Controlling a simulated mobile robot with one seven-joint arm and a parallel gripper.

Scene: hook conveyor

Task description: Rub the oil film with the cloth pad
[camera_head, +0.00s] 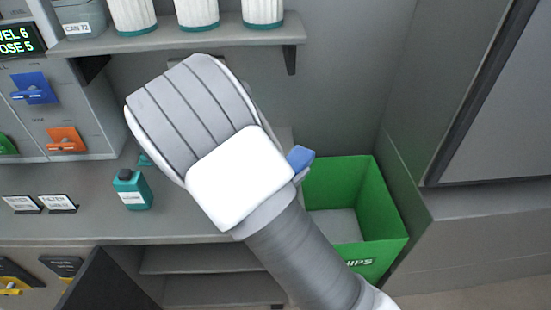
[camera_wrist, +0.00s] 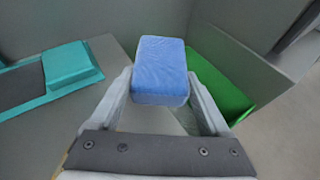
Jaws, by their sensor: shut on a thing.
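My gripper (camera_wrist: 162,98) is shut on a blue cloth pad (camera_wrist: 160,68), which shows between the two fingers in the wrist view. In the head view my arm covers most of the gripper, and only a blue corner of the pad (camera_head: 301,158) shows at its right side. The pad is held above the grey counter, close to the green bin. The wrist view shows a teal and dark flat piece (camera_wrist: 66,68) on the counter at the left. I cannot make out the oil film in either view.
A green bin (camera_head: 386,210) stands at the right of the counter (camera_head: 190,220). A teal bottle (camera_head: 132,190) stands on the counter at left. A shelf (camera_head: 180,43) with white containers (camera_head: 197,12) hangs above. A wall cabinet with coloured levers (camera_head: 35,88) is at far left.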

